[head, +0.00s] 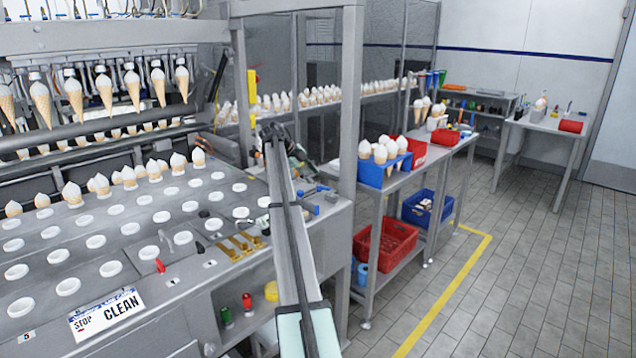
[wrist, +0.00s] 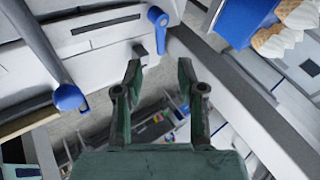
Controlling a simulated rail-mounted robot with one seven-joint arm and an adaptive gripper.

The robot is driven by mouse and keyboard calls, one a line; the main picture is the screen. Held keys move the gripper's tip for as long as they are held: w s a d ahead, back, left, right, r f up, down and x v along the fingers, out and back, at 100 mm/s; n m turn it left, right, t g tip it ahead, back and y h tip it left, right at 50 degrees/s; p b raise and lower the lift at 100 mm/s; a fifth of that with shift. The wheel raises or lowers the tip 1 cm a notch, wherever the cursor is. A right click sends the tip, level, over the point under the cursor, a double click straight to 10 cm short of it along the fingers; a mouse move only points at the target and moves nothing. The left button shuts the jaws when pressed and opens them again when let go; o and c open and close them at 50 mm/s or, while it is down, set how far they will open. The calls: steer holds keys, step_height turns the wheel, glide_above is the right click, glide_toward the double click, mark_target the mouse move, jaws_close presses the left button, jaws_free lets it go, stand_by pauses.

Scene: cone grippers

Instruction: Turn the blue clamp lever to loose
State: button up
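In the wrist view my gripper (wrist: 160,74) is open, its two dark green fingers apart with nothing between them. A grey lever with a round blue knob (wrist: 68,97) lies left of the fingers, apart from them. A smaller blue-ended part (wrist: 156,16) is beyond the fingertips, near a dark peg. I cannot tell for sure which of these is the clamp lever. In the head view blue parts (head: 309,208) sit at the machine's right corner, near my gripper (head: 296,158), which is partly hidden by my arm. No loose or tight marking is readable.
The machine deck (head: 120,230) holds cones, white cups, a red-tipped lever (head: 160,265) and brass handles (head: 240,243). A grey post (head: 350,100) stands close right of my arm. A blue cone holder (head: 372,174) is on the bench beyond. The floor at right is clear.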

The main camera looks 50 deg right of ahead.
steer(key=shift+v, duration=2.25)
